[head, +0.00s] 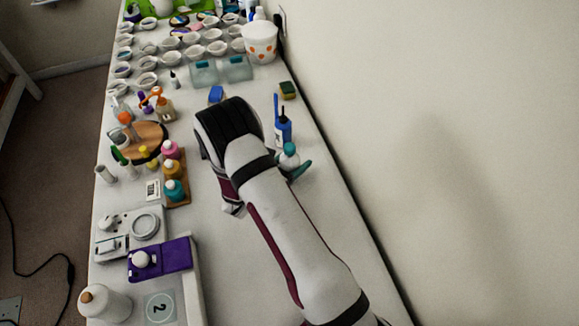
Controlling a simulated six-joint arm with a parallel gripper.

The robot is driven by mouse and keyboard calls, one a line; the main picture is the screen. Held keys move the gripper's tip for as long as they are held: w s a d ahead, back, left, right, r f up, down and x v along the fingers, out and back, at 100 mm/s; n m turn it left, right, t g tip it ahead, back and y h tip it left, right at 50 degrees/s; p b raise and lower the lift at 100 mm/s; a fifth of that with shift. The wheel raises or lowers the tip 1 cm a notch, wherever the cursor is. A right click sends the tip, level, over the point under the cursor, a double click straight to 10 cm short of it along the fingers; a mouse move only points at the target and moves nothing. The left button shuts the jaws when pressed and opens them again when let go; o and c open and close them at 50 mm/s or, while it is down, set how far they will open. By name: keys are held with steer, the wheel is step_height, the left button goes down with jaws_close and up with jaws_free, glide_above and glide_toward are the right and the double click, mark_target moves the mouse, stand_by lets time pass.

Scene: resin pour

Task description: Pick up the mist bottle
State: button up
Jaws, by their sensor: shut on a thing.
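My arm reaches up from the bottom right over the bench in the head view. Its bent part hides the area beneath it, and I cannot make out my gripper's fingers or what is between them. A small white bottle with a teal top (289,151) shows just right of my arm, with a teal piece beside it; it may be the mist bottle, but my arm partly covers it. An amber bottle with an orange spray head (160,103) stands at the left of the bench, apart from my arm.
A blue tool (283,126) stands just beyond the teal-topped bottle, near the wall. Pigment bottles (171,170) stand left of my arm. A round wooden board (147,137), a scale (132,232) and many small cups (193,53) crowd the left and far bench. The near right bench is clear.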

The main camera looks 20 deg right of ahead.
jaws_close()
steer(key=shift+r, duration=0.1)
